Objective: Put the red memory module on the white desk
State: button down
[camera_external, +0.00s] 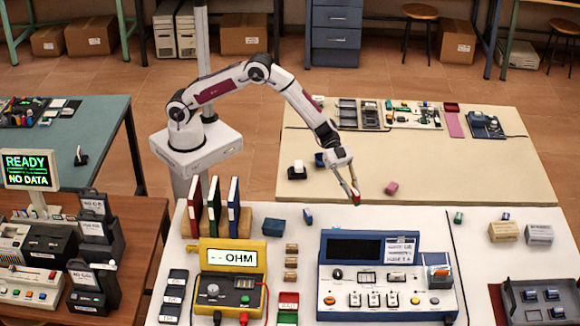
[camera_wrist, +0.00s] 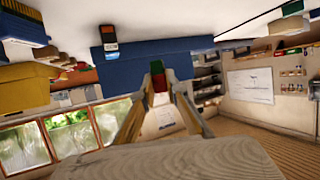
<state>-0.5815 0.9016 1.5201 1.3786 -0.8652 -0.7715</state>
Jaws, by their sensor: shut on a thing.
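My gripper (camera_external: 353,190) points down near the back edge of the white desk (camera_external: 478,262), by the beige table. It is shut on a small red piece (camera_external: 355,196), which looks like the red memory module. In the wrist view the red module (camera_wrist: 159,85) sits between my two fingertips (camera_wrist: 158,92), with a green part at its end. The module appears held above the surface; the exact gap is hard to tell. The white desk fills the front of the external view.
On the white desk stand a blue bench instrument (camera_external: 385,275), a yellow ohm meter (camera_external: 230,285), binders (camera_external: 214,207), small blocks (camera_external: 291,262) and a grey tray (camera_external: 545,300). The desk's back strip is fairly clear.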

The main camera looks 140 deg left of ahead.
jog(key=shift+s+d+r+h, duration=0.1)
jog(key=shift+d+h, duration=0.2)
jog(key=shift+d, duration=0.05)
send_over(348, 218)
jog(key=shift+d+f, duration=0.1)
jog(key=shift+f, duration=3)
jog(key=shift+f, duration=1.9)
jog(key=shift+f, duration=0.1)
jog(key=c, duration=2)
grip_release()
